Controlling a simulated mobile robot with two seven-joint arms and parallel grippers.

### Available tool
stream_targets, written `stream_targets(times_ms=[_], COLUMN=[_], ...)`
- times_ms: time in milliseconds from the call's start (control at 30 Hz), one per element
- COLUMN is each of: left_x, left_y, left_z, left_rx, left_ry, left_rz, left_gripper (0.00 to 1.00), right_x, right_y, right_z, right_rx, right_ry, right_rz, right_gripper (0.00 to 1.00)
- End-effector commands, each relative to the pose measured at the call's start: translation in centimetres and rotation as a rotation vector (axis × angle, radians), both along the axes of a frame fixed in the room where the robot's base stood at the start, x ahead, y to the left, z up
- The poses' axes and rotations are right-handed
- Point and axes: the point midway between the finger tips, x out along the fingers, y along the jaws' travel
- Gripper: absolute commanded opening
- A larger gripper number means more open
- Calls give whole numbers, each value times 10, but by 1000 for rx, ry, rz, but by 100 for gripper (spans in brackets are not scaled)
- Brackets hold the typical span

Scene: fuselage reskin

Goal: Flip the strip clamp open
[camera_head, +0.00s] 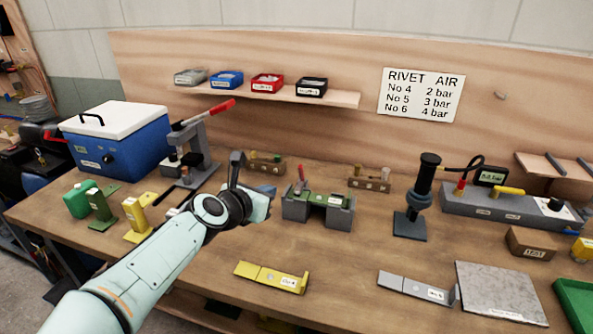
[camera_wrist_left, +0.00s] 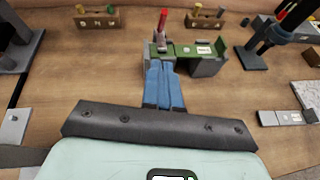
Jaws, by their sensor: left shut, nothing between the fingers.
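The strip clamp (camera_head: 300,187) has a red handle standing nearly upright at the left end of a grey two-block fixture (camera_head: 340,217). A green strip (camera_head: 322,199) with a white label lies across the blocks. In the left wrist view the clamp's red handle (camera_wrist_left: 162,20) stands just beyond my fingertips. My left gripper (camera_head: 268,200) is just left of the fixture. In the left wrist view its blue fingers (camera_wrist_left: 161,64) are shut together and empty, and they hide part of the left block. I cannot tell whether they touch it. My right gripper is not in view.
Wooden racks (camera_head: 370,182) stand behind the fixture, and a black upright tool (camera_head: 411,222) stands to its right. A red-handled press (camera_head: 195,155) is at the left. Yellow (camera_head: 271,277) and grey (camera_head: 416,287) brackets lie in front. Bare bench separates fixture and brackets.

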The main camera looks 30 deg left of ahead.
Motion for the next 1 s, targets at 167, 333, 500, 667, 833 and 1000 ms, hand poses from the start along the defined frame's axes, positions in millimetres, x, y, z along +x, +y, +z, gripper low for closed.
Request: stream_targets(times_ms=[167,333,500,667,833,1000], left_x=[1,11,33,54,72,92], left_y=[0,2,3,5,5,7], left_z=[-1,-5,-12,-18,-26,-34], left_rx=[1,-1,-6,-4,-6,-3], left_ry=[1,4,5,2,1,1], left_rz=[0,-1,-2,-2,-3,-3], left_gripper=[0,0,0,0,0,0], right_x=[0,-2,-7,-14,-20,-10], right_y=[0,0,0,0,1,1], right_z=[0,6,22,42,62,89], right_rx=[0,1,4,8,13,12], right_ry=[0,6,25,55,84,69], right_rz=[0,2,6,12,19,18], right_gripper=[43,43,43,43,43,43])
